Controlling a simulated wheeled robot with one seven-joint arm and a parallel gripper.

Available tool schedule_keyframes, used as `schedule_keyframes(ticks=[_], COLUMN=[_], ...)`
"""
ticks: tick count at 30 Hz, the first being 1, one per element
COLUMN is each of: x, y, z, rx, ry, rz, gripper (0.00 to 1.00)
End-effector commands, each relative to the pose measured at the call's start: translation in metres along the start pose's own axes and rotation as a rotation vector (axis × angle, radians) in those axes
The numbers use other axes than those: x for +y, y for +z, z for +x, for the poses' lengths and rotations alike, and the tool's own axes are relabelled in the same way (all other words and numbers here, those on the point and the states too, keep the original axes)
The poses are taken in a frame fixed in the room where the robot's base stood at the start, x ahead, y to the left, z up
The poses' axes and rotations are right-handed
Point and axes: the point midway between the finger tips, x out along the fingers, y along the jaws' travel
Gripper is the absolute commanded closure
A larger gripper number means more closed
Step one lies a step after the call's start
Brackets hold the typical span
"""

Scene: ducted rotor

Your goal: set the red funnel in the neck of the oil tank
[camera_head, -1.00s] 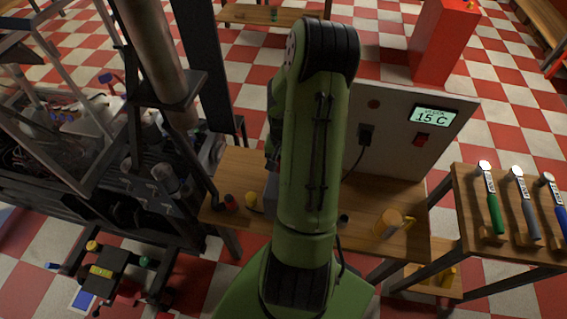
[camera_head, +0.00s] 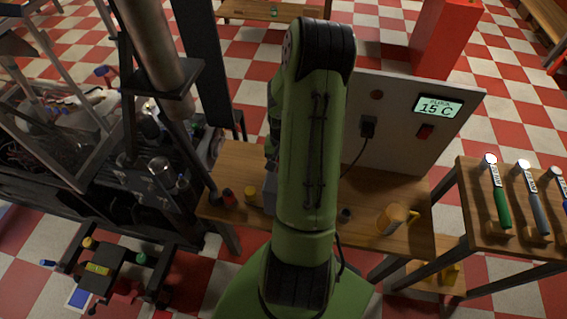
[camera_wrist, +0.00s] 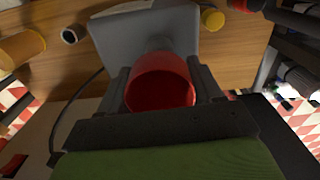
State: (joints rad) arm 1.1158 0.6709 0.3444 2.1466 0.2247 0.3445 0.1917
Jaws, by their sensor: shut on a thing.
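In the wrist view my gripper (camera_wrist: 161,88) is shut on the red funnel (camera_wrist: 160,84), with one dark finger on each side. I look into its wide round mouth. Behind it is a grey block-like body (camera_wrist: 125,38), which looks like the oil tank, on the wooden bench. The funnel overlaps the tank in this view and hides its own lower end, so I cannot tell whether it touches or enters the neck. In the head view my arm hides the gripper and funnel; only a grey edge of the tank (camera_head: 270,198) shows beside it.
The wooden bench (camera_head: 375,240) holds a yellow mug (camera_head: 392,219), a small dark cylinder (camera_head: 345,215) and a yellow-capped item (camera_head: 251,194). A panel with a display (camera_head: 438,106) stands behind. A tool table (camera_head: 474,210) is on the right, and a dark machine frame (camera_head: 160,110) on the left.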

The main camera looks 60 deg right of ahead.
Motion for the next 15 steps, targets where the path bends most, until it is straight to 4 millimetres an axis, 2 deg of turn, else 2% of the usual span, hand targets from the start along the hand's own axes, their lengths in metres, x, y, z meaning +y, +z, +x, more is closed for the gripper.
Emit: schedule_keyframes(ticks=[8, 9, 13, 15], x=[0.0001, 0.0001, 0.0002, 0.0002], y=[0.0, 0.0, 0.0, 0.0], z=[0.0021, 0.0021, 0.002, 0.002], rx=[0.0, 0.0, 0.0, 0.0], ry=[0.0, 0.0, 0.0, 0.0], rz=[0.0, 0.0, 0.0, 0.0], gripper=[0.65, 0.29, 0.09, 0.06])
